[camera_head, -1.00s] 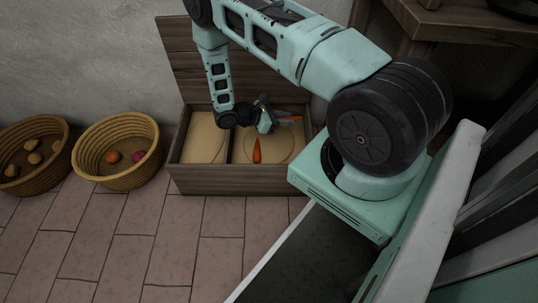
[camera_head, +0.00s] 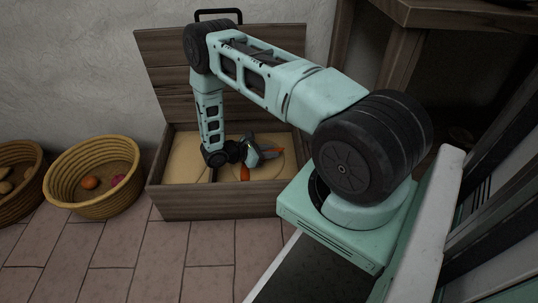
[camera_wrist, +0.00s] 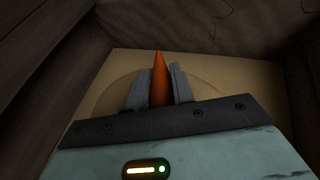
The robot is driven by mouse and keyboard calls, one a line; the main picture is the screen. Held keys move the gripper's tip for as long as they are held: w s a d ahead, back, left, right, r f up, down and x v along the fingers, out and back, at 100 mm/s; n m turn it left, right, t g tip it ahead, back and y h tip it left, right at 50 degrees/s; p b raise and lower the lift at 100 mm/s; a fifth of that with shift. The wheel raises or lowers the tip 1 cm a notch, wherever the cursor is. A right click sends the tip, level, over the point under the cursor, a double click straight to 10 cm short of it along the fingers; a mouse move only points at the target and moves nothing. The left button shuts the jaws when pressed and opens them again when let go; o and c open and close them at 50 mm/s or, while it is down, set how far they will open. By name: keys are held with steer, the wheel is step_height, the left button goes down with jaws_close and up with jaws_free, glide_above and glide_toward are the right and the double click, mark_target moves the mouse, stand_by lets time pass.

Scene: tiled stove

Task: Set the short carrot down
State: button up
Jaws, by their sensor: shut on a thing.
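My gripper (camera_head: 266,153) is shut on an orange carrot (camera_head: 275,151), low inside the wooden box (camera_head: 230,201). The carrot also shows in the wrist view (camera_wrist: 160,80), upright between the two grey fingers, its pointed tip beyond them. Pale sand-coloured filling lies behind it, with a faint round outline. Whether the carrot touches the filling cannot be told. A second carrot (camera_head: 245,173) is in the box's right compartment, just below my gripper in the head view. Which carrot is longer is not clear.
The box's lid (camera_head: 175,75) stands open at the back, with a black handle on top. A divider splits the box. A basket (camera_head: 85,206) with an orange and a reddish item stands left; another basket (camera_head: 15,203) is at the picture edge. Box walls surround my gripper.

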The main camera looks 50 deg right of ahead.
steer(key=shift+f+b, duration=0.3)
steer(key=shift+f, duration=0.2)
steer(key=o, duration=1)
